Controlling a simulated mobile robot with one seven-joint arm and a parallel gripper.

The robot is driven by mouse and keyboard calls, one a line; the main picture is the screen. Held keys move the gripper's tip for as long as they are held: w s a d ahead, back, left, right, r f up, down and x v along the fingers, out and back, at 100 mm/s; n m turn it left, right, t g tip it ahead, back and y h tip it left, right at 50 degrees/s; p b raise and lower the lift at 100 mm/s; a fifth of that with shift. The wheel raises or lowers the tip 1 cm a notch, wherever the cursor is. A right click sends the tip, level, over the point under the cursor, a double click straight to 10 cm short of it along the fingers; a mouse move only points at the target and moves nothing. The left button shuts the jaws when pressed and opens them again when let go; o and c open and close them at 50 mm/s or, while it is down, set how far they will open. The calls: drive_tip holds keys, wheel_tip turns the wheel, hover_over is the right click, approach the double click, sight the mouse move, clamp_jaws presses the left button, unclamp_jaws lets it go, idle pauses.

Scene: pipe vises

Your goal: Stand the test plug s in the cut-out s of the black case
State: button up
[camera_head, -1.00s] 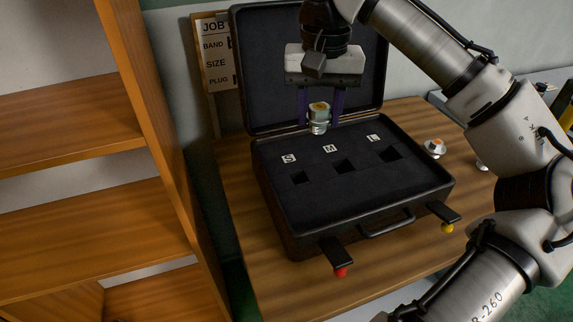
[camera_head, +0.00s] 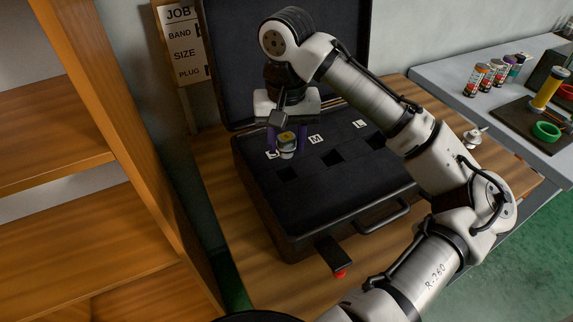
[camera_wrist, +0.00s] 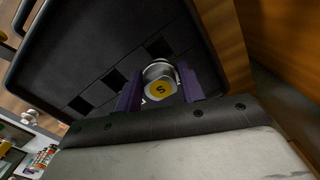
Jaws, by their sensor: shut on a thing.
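The test plug s (camera_head: 287,142) is a small metal plug with a yellow top. The black case (camera_head: 330,205) lies open on the wooden table. Its cut-out s (camera_head: 288,174) is a dark square hole just in front of and below the plug. The plug is above the foam near the S label, which it partly covers. I cannot tell its exact height.
The M cut-out (camera_head: 332,157) and the L cut-out lie to the right. A latch with a red knob (camera_head: 340,273) sticks out at the case front. Another plug (camera_head: 474,137) stands on the table (camera_head: 440,100). A wooden shelf (camera_head: 90,150) is close on the left.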

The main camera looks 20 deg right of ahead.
sight(286, 138)
wheel_tip(286, 138, down, 8)
drive_tip(key=shift+r+p, duration=0.2)
drive_tip(key=shift+p, duration=0.2)
drive_tip(key=shift+s+f, duration=0.1)
drive_tip(key=shift+f, duration=0.15)
drive_tip(key=shift+s+a+f+b, duration=0.1)
drive_tip(key=shift+s+f+b, duration=0.1)
drive_tip(key=shift+f+b, duration=0.25)
drive_tip(key=o, duration=0.9)
drive_tip(key=shift+f, duration=0.1)
drive_tip(key=shift+o, duration=0.4)
drive_tip(key=r, duration=1.3)
drive_tip(key=shift+w+r+b, duration=0.2)
drive_tip(key=shift+w+b, duration=0.1)
drive_tip(key=shift+b, duration=0.1)
